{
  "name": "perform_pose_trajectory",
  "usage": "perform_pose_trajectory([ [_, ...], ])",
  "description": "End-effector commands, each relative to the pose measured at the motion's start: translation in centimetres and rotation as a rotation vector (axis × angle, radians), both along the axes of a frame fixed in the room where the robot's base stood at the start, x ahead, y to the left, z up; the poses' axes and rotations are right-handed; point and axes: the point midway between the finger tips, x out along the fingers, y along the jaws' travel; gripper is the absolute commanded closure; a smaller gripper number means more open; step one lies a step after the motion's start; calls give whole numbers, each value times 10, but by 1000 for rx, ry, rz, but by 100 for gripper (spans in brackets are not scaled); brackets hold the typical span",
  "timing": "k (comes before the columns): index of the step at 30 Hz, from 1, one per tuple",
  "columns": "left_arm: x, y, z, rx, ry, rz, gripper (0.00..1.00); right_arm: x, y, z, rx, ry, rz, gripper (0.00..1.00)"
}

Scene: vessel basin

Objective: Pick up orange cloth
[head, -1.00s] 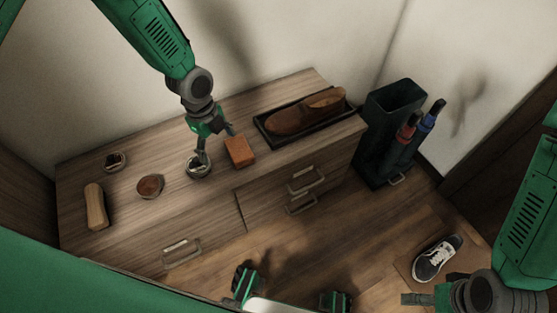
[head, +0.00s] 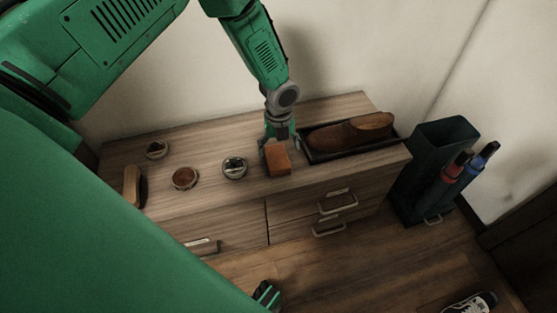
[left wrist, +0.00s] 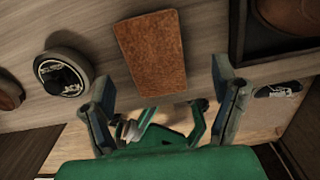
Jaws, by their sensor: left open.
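The orange cloth (head: 278,161) is a folded rectangular block lying on the wooden cabinet top, just left of the shoe tray. In the left wrist view the cloth (left wrist: 152,52) lies ahead of and between the two fingers. My left gripper (head: 277,147) is above and around the cloth's far end in the head view, its fingers spread. In the left wrist view the left gripper (left wrist: 160,92) is open, with nothing held. Whether the fingers touch the cloth cannot be told.
A black tray (head: 311,159) with a brown shoe (head: 350,133) sits close right of the cloth. A round tin (head: 235,167) is close left, then a brown polish tin (head: 185,178), another tin (head: 157,149) and a brush (head: 133,186). A dark bin (head: 437,160) stands right.

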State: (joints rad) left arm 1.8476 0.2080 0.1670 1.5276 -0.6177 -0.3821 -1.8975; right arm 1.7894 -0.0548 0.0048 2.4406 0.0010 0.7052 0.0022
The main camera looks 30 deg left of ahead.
Motion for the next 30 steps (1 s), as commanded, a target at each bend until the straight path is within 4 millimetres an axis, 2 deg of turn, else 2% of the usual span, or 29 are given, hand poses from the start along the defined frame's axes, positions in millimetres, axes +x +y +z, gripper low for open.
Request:
perform_pose_trajectory([
  [9, -6, 0, -47, -1, 2, 1, 20, 0, 0, -19, 0, 1, 0, 15],
  [17, -5, 0, -48, -1, 0, 1, 20, 0, 0, -18, 0, 1, 0, 15],
  [18, -5, 0, -48, 0, 0, 1, 34, 0, 0, -18, 0, 1, 0, 15],
  [21, -5, 0, -48, -1, 1, 1, 65, 0, 0, -18, 0, 1, 0, 15],
  [30, -5, 0, -47, -1, 0, 1, 65, 0, 0, -18, 0, 0, 0, 15],
])
